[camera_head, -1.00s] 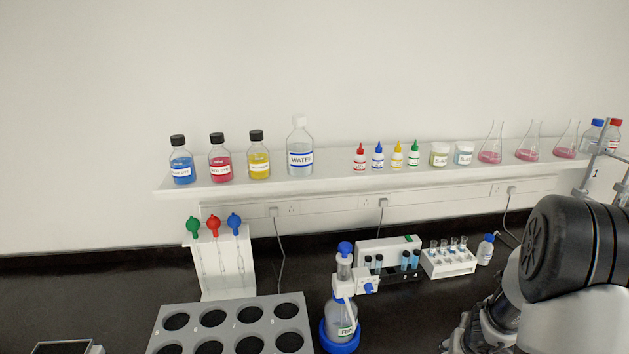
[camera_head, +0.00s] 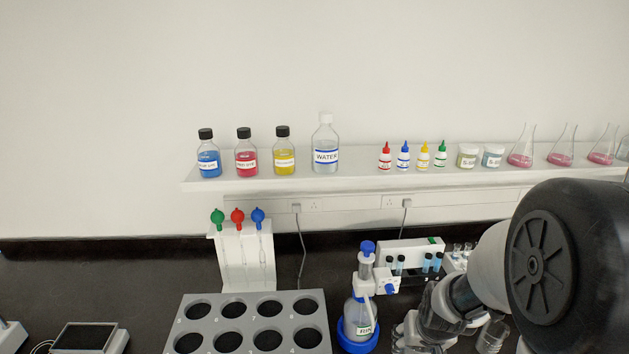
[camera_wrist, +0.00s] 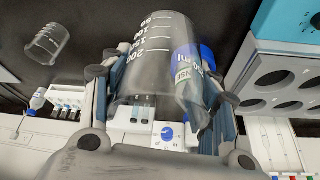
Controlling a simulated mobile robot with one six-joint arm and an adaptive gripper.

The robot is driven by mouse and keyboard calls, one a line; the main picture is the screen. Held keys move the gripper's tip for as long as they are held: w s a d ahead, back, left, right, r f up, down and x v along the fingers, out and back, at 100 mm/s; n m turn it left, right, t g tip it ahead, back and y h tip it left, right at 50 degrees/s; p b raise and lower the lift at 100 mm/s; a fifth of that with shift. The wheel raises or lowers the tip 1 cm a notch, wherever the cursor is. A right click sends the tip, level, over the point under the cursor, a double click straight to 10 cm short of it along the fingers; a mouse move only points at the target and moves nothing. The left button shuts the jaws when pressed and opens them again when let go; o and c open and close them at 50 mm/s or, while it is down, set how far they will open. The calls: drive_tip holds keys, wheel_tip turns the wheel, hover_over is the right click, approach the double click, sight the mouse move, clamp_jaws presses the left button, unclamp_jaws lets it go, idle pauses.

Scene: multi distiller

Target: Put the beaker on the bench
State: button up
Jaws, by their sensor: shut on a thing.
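In the wrist view a clear glass beaker (camera_wrist: 158,45) with white graduation marks is between the two fingers of my gripper (camera_wrist: 157,84). The fingers press on its sides, and the beaker is tilted in the picture. In the head view my gripper (camera_head: 416,332) is low at the bottom right, partly hidden by my own arm, and the held beaker cannot be made out clearly there. The dark bench (camera_head: 70,285) runs along the wall below the shelf. I cannot tell how far the beaker is above the bench.
A dispenser bottle (camera_head: 359,310) with a blue base stands just left of my gripper. A grey block with round holes (camera_head: 250,309) is further left. Another glass vessel (camera_wrist: 47,43) stands on the bench. Tube racks (camera_head: 408,253) are behind. The bench's left part has free room.

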drive_tip(key=a+r+n, duration=0.2)
drive_tip(key=a+r, duration=0.2)
drive_tip(key=a, duration=0.4)
drive_tip(key=s+f+b, duration=0.3)
drive_tip(key=f+b, duration=0.2)
drive_tip(key=f, duration=0.6)
drive_tip(key=shift+s+f+y+b, duration=0.15)
drive_tip(key=shift+s+y+b, duration=0.05)
drive_tip(key=shift+y+b, duration=0.2)
